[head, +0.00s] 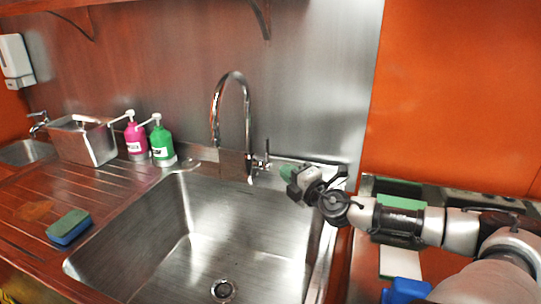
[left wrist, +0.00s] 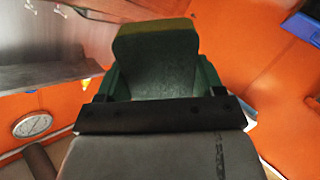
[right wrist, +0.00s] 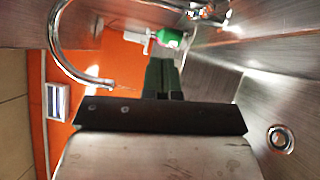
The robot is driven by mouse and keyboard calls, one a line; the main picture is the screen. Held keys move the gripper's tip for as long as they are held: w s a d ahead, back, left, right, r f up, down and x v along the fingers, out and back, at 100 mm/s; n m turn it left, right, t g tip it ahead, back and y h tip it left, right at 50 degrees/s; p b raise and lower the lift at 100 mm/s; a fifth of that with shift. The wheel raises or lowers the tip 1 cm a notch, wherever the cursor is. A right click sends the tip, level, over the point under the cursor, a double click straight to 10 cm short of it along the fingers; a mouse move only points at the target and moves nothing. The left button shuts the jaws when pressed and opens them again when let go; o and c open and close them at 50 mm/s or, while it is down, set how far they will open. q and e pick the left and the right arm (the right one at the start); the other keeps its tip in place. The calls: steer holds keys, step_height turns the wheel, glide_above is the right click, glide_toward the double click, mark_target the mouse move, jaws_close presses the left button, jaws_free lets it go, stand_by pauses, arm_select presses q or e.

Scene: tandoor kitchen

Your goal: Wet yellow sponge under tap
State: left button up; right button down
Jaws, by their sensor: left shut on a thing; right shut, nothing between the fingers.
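The yellow sponge (left wrist: 155,42) shows in the left wrist view as a block with an olive-yellow top and a dark face. My left gripper (left wrist: 160,82) is shut on it, with a green finger on each side. Neither shows in the head view. The tap (head: 232,110) arches over the sink (head: 190,215), its lever (head: 262,158) at the right. No running water is visible. My right gripper (head: 288,173) is shut and empty, just right of the lever. Its green fingers (right wrist: 161,78) are together in the right wrist view, where the tap spout (right wrist: 70,65) is at the left.
A blue-and-green sponge (head: 69,227) lies on the left drainboard. A pink bottle (head: 136,140), a green bottle (head: 162,144) and a metal box (head: 83,142) stand behind it. The sink basin is empty around its drain (head: 223,290). A round gauge (left wrist: 33,125) shows in the left wrist view.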

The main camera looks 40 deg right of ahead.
arm_select(q)
steer(key=shift+f+b, duration=0.35)
steer(key=shift+f, duration=0.25)
steer(key=shift+w+f, duration=0.1)
steer(key=shift+f, duration=0.05)
steer(key=shift+f+b, duration=0.25)
steer(key=shift+b, duration=0.15)
steer(key=shift+r, duration=0.2)
steer(key=shift+r+p, duration=0.5)
steer(key=shift+p, duration=0.2)
steer(key=shift+r+p, duration=0.45)
arm_select(e)
steer(key=w+d+r, duration=0.1)
steer(key=w+d, duration=0.3)
steer(key=w, duration=0.7)
steer(key=shift+d+r, duration=0.1)
